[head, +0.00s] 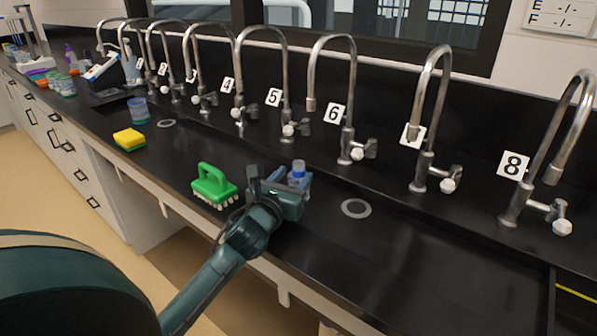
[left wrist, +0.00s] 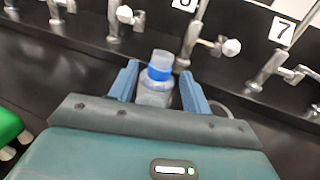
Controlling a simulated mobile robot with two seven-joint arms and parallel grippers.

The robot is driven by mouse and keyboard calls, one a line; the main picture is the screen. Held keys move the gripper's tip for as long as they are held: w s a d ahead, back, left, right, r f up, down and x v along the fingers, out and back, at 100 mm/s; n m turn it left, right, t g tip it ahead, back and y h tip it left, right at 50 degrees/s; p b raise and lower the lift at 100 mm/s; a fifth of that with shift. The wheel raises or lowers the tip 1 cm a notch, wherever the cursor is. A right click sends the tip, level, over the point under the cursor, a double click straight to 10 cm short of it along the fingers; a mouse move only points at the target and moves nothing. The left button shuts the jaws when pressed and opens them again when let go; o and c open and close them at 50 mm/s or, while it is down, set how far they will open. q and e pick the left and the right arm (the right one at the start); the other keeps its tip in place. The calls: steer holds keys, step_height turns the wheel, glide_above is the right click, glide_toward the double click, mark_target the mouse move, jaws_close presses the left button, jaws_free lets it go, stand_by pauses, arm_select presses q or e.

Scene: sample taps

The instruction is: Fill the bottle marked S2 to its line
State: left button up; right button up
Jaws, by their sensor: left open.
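My right gripper does not show.
A green brush (head: 212,183) lies just left of the gripper. A yellow sponge (head: 129,138) and a blue cup (head: 138,108) stand farther left. A round drain (head: 356,208) is right of the bottle. The counter at right is clear.

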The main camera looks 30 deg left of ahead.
mark_target(297, 173)
arm_select(q)
steer(key=shift+w+a, duration=0.15)
steer(key=shift+w, duration=0.8)
steer(key=shift+w+a, duration=0.15)
steer(key=shift+w, duration=0.75)
steer(key=c, duration=1)
steer(key=shift+d, duration=0.1)
